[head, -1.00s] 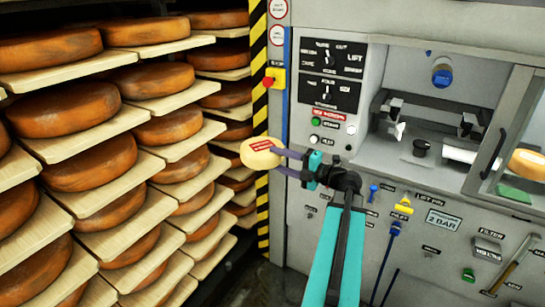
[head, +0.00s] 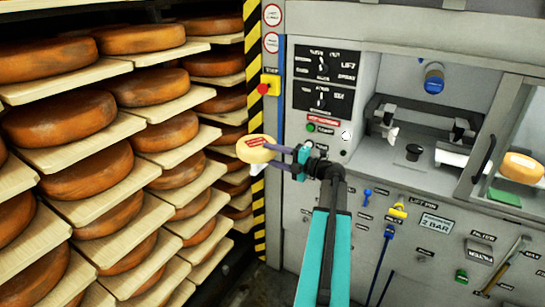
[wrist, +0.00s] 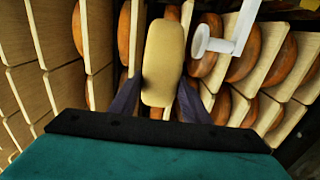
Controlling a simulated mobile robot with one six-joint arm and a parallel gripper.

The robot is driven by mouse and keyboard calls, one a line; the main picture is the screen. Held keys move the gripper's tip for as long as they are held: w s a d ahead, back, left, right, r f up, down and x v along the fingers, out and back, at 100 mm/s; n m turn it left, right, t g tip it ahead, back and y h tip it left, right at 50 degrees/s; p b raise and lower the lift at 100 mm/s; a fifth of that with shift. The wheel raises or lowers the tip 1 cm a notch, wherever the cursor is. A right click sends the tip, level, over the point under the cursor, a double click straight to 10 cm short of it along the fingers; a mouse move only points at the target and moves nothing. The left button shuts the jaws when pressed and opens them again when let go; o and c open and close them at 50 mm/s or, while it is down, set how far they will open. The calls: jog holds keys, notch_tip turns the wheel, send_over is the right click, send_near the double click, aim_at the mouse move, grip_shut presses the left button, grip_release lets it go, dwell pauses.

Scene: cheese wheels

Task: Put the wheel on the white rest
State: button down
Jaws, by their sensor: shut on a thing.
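The wheel (head: 257,149) is small and pale yellow with a red label. My gripper (head: 285,154) is shut on its edge and holds it in the air in front of the striped post. In the wrist view the wheel (wrist: 163,65) stands edge-on between the two dark fingers (wrist: 160,100). A white piece, probably the white rest (head: 257,169), shows just under the wheel in the head view, partly hidden by it. In the wrist view a white bar with a round end (wrist: 222,38) lies right of the wheel, with a gap between them in the picture.
Shelves of large orange-brown wheels (head: 60,118) fill the left side. A black-and-yellow post (head: 257,215) and a grey machine panel (head: 330,130) with knobs and levers stand to the right. Another yellow wheel (head: 522,167) sits behind a window at the far right.

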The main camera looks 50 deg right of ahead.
jog(key=shift+w+d+p, duration=0.4)
jog(key=shift+w+d, duration=0.5)
jog(key=shift+w, duration=0.15)
jog(key=shift+w+d+p, duration=0.35)
jog(key=shift+w+d, duration=0.5)
jog(key=shift+w, duration=0.2)
jog(key=shift+d, duration=0.1)
jog(key=shift+w+d+f, duration=0.15)
jog(key=shift+w+d, duration=0.1)
jog(key=shift+w, duration=0.1)
jog(key=shift+f+p, duration=0.95)
jog(key=shift+f, duration=0.75)
jog(key=shift+f, duration=0.15)
jog(key=c, duration=1)
grip_release()
jog(key=shift+s+a+f, duration=0.1)
